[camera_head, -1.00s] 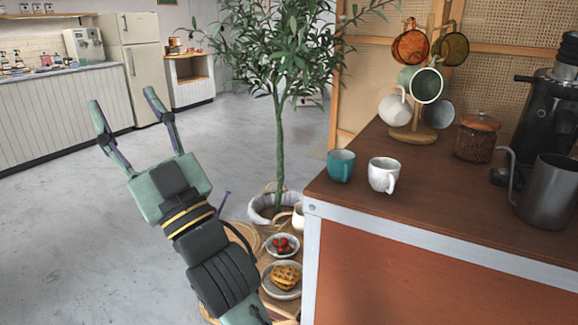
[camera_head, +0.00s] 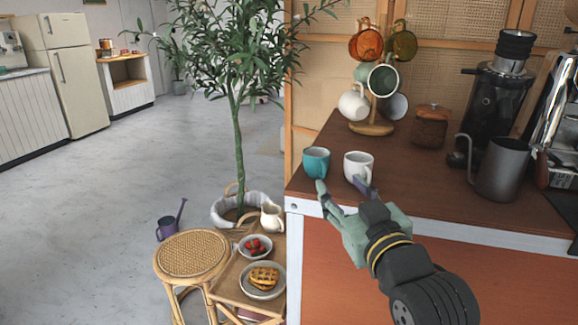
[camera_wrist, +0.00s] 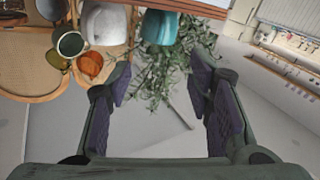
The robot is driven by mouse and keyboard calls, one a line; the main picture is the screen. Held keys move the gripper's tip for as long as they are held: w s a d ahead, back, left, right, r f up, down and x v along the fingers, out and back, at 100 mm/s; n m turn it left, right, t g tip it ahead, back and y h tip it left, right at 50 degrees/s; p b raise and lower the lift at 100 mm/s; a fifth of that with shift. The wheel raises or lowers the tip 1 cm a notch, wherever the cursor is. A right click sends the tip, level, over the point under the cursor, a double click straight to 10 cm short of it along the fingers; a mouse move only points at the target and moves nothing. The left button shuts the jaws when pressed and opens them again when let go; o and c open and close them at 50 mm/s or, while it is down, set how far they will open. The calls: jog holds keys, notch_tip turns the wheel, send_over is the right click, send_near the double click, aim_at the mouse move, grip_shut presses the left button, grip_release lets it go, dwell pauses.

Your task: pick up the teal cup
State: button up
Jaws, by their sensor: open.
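The teal cup (camera_head: 316,162) stands upright near the left front corner of the brown cart top, left of a white cup (camera_head: 358,166). My gripper (camera_head: 341,188) is open and empty, in front of the two cups and near the cart's front edge in the head view. One finger is just below the teal cup in the picture, the other overlaps the bottom of the white cup. In the wrist view, the teal cup (camera_wrist: 160,27) is at the top, beyond the spread fingers (camera_wrist: 164,100), with the white cup (camera_wrist: 104,24) to its left.
A mug tree (camera_head: 371,127) with several mugs stands behind the cups. A lidded jar (camera_head: 430,126), a grey kettle (camera_head: 503,168) and a grinder (camera_head: 500,95) are to the right. A plant (camera_head: 238,140), rattan stool (camera_head: 192,254) and low table with food are left of the cart.

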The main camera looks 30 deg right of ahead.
aim_at(324, 166)
jog(key=p+x, duration=0.2)
jog(key=x, duration=0.7)
jog(key=shift+w+d+p, duration=0.15)
jog(key=shift+p, duration=0.2)
jog(key=shift+w+d+f, duration=0.15)
jog(key=shift+w, duration=0.15)
jog(key=shift+c, duration=0.2)
grip_shut()
